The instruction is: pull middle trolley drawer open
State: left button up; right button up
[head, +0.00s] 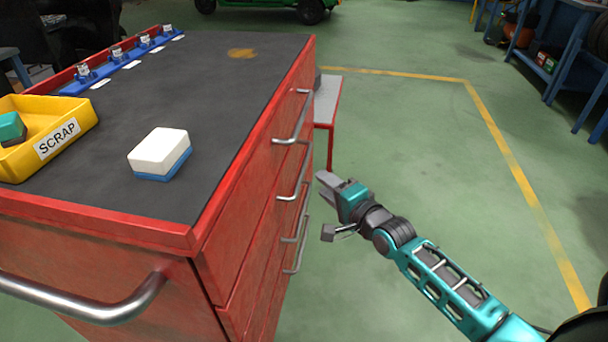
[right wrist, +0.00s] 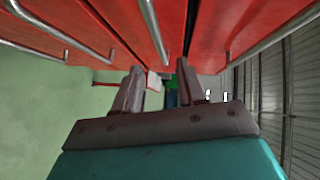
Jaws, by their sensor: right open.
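The red trolley (head: 110,245) has a dark top and stands at the left of the head view, its drawer side facing right. The side carries several stacked drawers with chrome bar handles; an upper one (head: 290,185) is clear. The fronts look flush, but the steep angle hides detail, and I cannot tell surely which is the middle drawer. My right gripper (head: 326,184) is open and empty, just right of the handles and apart from them. In the right wrist view, the open fingers (right wrist: 160,82) point along red drawer fronts (right wrist: 115,20). My left gripper is not in view.
On the trolley top are a yellow SCRAP bin (head: 75,115), a white and blue block (head: 160,152) and a blue rail (head: 120,62) with small parts. A red-framed grey-topped stand (head: 328,100) is behind. The green floor (head: 420,150) at right is free.

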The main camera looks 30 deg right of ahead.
jog(key=w+a+f+b, duration=0.1)
jog(key=w+b, duration=0.1)
jog(key=w, duration=0.6)
jog(key=shift+w+f+b, duration=0.15)
jog(key=shift+w+b, duration=0.05)
jog(key=shift+b, duration=0.15)
grip_shut()
